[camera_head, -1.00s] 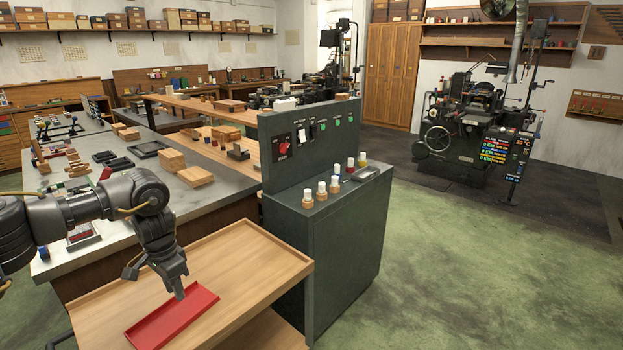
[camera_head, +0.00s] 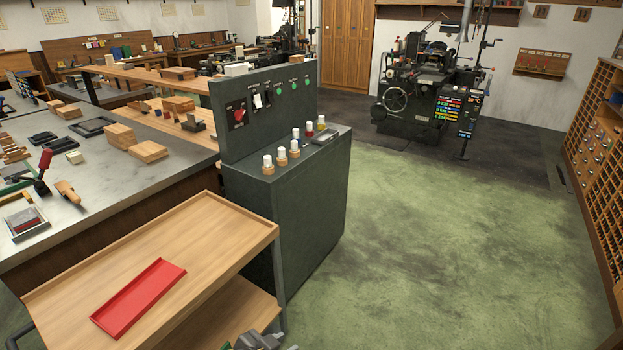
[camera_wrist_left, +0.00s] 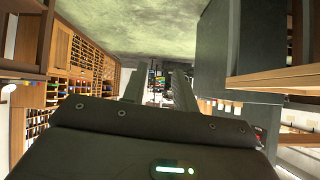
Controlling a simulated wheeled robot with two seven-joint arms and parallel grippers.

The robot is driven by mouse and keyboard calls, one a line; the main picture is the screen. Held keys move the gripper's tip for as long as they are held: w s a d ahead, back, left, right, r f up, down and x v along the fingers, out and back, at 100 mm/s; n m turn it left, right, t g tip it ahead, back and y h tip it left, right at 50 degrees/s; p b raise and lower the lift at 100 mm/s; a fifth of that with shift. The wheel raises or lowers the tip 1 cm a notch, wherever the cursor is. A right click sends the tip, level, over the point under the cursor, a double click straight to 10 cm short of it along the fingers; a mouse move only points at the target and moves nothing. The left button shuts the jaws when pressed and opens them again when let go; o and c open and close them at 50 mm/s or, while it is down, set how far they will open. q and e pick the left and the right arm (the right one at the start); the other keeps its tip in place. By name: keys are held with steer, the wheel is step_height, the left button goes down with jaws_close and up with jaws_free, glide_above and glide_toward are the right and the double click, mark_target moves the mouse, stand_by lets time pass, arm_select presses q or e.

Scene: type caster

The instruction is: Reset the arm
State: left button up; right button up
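My left gripper (camera_head: 262,342) shows only in part at the bottom edge of the head view, in front of the wooden cart (camera_head: 205,208). In the left wrist view, its two fingers (camera_wrist_left: 158,86) stand apart with nothing held between them. That view is upside down, with the floor at the top. A red tray (camera_head: 138,298) lies empty on the cart's top, apart from the gripper. My right gripper is not in view.
A dark green control cabinet (camera_head: 300,215) with several white-capped bottles stands right behind the cart. A grey worktable (camera_head: 100,185) with blocks and tools is at left. The green floor (camera_head: 450,240) at right is open, with a press (camera_head: 425,95) beyond it.

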arm_select(q)
steer(key=s+a+f+n+g+y, duration=0.3)
steer(key=s+a, duration=0.6)
steer(key=s, duration=0.1)
steer(key=s+a+f+n+g+y, duration=0.2)
steer(key=s+a+f+n+y, duration=0.1)
steer(key=s+a, duration=0.65)
step_height(320, 180, down, 29)
steer(key=s+g, duration=0.2)
steer(key=s, duration=0.1)
steer(key=s+a+f, duration=0.2)
steer(key=s+f, duration=1.1)
steer(key=s, duration=0.1)
steer(key=shift+s+a+g, duration=0.3)
steer(key=shift+s, duration=0.1)
steer(key=shift+s+f, duration=0.1)
